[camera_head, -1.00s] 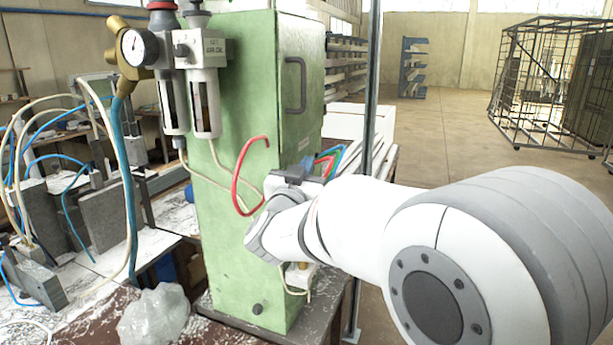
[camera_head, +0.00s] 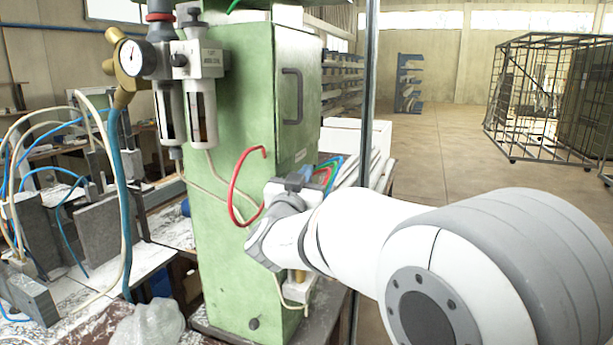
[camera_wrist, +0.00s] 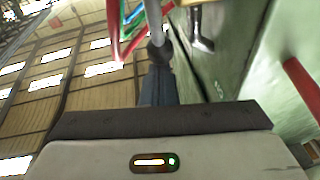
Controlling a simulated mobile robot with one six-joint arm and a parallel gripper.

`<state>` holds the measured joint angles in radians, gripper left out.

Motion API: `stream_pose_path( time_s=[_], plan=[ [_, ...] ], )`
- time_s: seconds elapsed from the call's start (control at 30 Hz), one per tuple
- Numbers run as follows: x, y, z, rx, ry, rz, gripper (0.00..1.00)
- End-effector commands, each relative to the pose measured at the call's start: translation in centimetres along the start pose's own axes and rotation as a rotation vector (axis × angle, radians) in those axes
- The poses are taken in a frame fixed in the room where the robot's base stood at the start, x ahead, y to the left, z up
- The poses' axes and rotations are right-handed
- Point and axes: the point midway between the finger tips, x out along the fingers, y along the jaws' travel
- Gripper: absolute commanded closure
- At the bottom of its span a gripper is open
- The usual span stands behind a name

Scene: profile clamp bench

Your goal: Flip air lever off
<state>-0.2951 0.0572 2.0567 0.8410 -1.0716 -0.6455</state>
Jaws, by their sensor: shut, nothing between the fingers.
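In the wrist view my gripper (camera_wrist: 158,88) is shut, its dark fingers together and empty. It points along the side of the green cabinet (camera_wrist: 285,75). Just beyond the fingertips is a grey rod with a dark rounded end (camera_wrist: 156,38), which may be the air lever; I cannot tell whether the fingers touch it. A small metal part (camera_wrist: 201,30) with a brass-coloured top is to its right. In the head view my wrist hides the fingers, beside the green cabinet (camera_head: 235,225). A white and brass fitting (camera_head: 299,283) shows below my wrist.
A red hose (camera_head: 234,188) curves out from the cabinet, close to my wrist; it also shows in the wrist view (camera_wrist: 303,85). A pressure gauge (camera_head: 132,57) and filter bowls hang at the cabinet's upper left. A grey post (camera_head: 368,95) stands behind my arm.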

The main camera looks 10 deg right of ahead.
Motion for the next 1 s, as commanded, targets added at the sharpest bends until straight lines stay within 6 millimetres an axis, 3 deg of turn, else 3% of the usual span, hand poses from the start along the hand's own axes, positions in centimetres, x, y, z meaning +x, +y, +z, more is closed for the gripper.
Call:
stream_pose_path(
  time_s=[0.17,0.37,0.5,0.7,1.0],
  plan=[
    [-0.2,0.0,-0.8,0.001,0.001,0.001,1.0],
    [-1.5,-0.1,-3.9,0.002,0.003,0.002,1.0],
    [-5.3,-0.4,-3.6,0.004,0.002,-0.005,1.0],
    [-9.2,-0.4,-4.5,0.003,0.001,-0.002,1.0],
    [-11.3,-0.3,-5.1,0.0,0.0,0.003,1.0]
  ],
)
